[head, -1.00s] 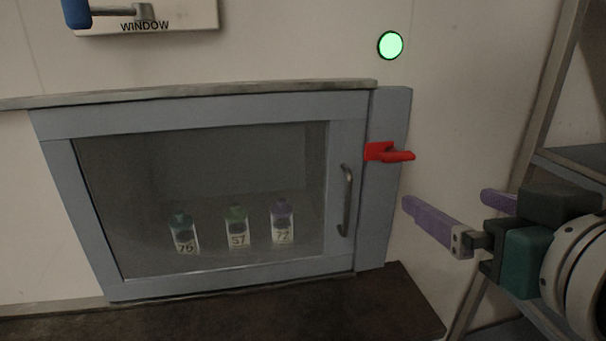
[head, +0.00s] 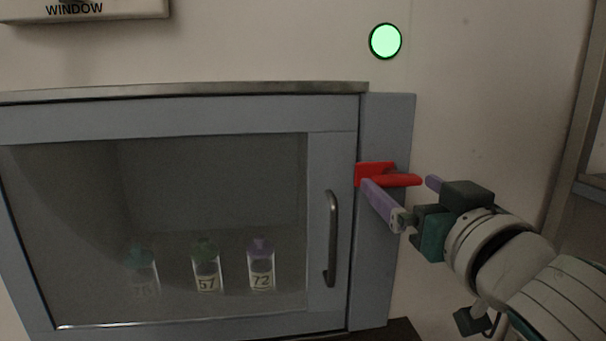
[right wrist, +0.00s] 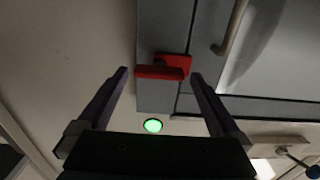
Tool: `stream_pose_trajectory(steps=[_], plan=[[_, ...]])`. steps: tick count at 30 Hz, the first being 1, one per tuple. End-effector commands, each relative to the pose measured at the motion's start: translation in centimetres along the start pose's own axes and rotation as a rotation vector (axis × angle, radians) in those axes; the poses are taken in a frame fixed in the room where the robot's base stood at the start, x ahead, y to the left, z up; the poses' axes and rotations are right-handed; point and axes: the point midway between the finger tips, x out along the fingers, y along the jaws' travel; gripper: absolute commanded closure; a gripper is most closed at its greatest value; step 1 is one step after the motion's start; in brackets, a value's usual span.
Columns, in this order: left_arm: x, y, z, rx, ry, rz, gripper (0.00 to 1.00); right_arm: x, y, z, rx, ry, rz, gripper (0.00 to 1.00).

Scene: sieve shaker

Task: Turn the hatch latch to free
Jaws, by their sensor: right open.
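The red hatch latch (head: 402,180) sits on the grey frame strip at the right of the hatch door. Its handle points right, about level, in the head view. In the right wrist view the latch (right wrist: 160,72) lies ahead, between the lines of the two fingers. My right gripper (head: 402,182) is open, with its purple fingers on either side of the latch handle in the head view. In the right wrist view the gripper (right wrist: 158,76) holds nothing, and contact with the latch cannot be told. The grey hatch door (head: 180,119) is closed. My left gripper is not in view.
A metal door handle (head: 331,238) stands left of the latch. Behind the glass are several-coloured bottles, including one marked 57 (head: 207,268) and one marked 72 (head: 261,267). A round green light (head: 385,41) glows above. A panel marked WINDOW (head: 110,10) is at upper left.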

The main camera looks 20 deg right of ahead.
Motion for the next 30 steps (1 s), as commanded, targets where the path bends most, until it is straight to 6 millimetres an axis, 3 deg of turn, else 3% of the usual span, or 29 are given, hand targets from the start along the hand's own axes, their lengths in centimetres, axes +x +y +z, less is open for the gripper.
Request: stream_pose_trajectory(steps=[5, 13, 30], plan=[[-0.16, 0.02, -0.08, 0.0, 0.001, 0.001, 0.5, 1.28, -0.01, -0.02, 0.0, 0.0, 0.0, 0.0], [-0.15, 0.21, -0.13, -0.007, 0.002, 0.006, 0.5, 1.42, -0.01, 0.03, 0.0, 0.0, 0.0, 0.0], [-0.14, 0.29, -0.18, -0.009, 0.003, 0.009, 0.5, 1.39, -0.01, 0.03, 0.001, -0.001, 0.0, 0.63]])
